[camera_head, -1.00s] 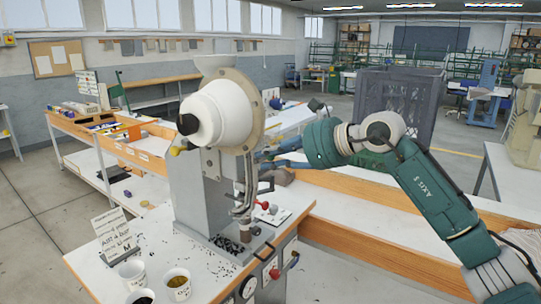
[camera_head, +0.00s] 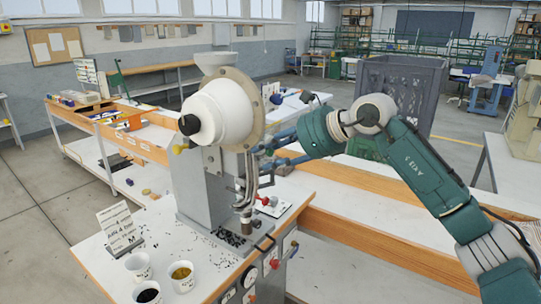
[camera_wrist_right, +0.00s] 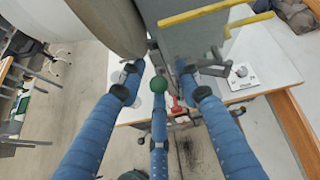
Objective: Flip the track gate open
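The eyelet press (camera_head: 195,195) stands on a white bench, with a round white bowl (camera_head: 220,112) near its top. Metal track rails (camera_head: 250,180) run down the press's right side to the working head. I cannot clearly pick out the gate on this track. My right gripper (camera_head: 272,155) is beside the track, just right of the bowl. In the right wrist view its blue fingers (camera_wrist_right: 160,82) are spread apart, with nothing held between them. My left gripper is out of view.
White cups (camera_head: 182,276) and a sign card (camera_head: 118,228) stand at the bench's front left. Small dark pieces lie scattered around the press. A red knob (camera_head: 264,200) is close to the right of the track. A grey crate (camera_head: 400,95) stands behind my right arm.

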